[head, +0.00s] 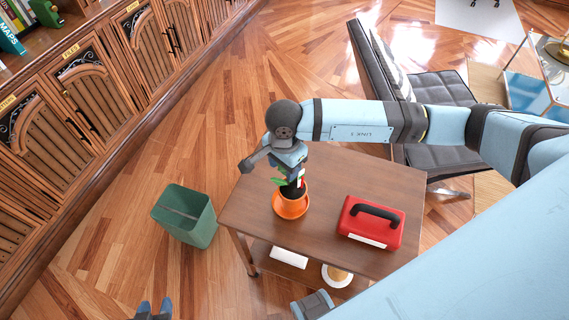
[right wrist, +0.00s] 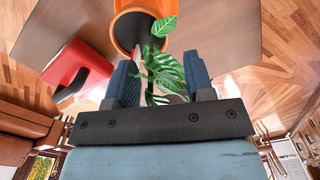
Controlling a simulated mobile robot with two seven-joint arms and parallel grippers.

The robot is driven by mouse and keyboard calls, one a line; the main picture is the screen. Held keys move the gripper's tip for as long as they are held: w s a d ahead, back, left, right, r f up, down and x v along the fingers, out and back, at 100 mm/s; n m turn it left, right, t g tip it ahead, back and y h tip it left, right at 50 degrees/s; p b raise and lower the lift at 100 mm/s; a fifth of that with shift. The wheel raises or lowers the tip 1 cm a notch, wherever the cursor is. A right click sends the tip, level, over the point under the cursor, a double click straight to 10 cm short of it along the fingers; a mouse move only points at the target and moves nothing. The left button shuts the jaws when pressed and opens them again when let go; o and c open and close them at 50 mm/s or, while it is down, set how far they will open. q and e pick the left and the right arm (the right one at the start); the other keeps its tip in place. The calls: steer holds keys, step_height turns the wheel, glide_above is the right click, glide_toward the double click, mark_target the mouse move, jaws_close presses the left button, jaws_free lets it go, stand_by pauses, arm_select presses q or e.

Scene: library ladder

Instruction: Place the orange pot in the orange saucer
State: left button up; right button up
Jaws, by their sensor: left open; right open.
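The orange pot (head: 291,205) stands on the brown table near its left side, with dark soil and a green plant (right wrist: 165,68) in it. The pot's rim and soil also show in the right wrist view (right wrist: 128,45). I cannot tell the orange saucer apart from the pot in either view. My right gripper (head: 297,180) is open just above the pot. In the right wrist view its fingers (right wrist: 160,80) stand on either side of the leaves, and the pot is beyond the fingertips. My left gripper (head: 154,309) is open and empty at the bottom edge, over the floor.
A red toolbox (head: 371,222) with a dark handle stands on the table (head: 338,175), right of the pot. A green bin (head: 185,215) stands on the floor left of the table. Wooden cabinets line the left side.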

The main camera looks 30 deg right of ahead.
steer(key=shift+r, duration=0.35)
step_height(320, 180, up, 12)
steer(key=shift+f, duration=0.15)
stand_by(0.4)
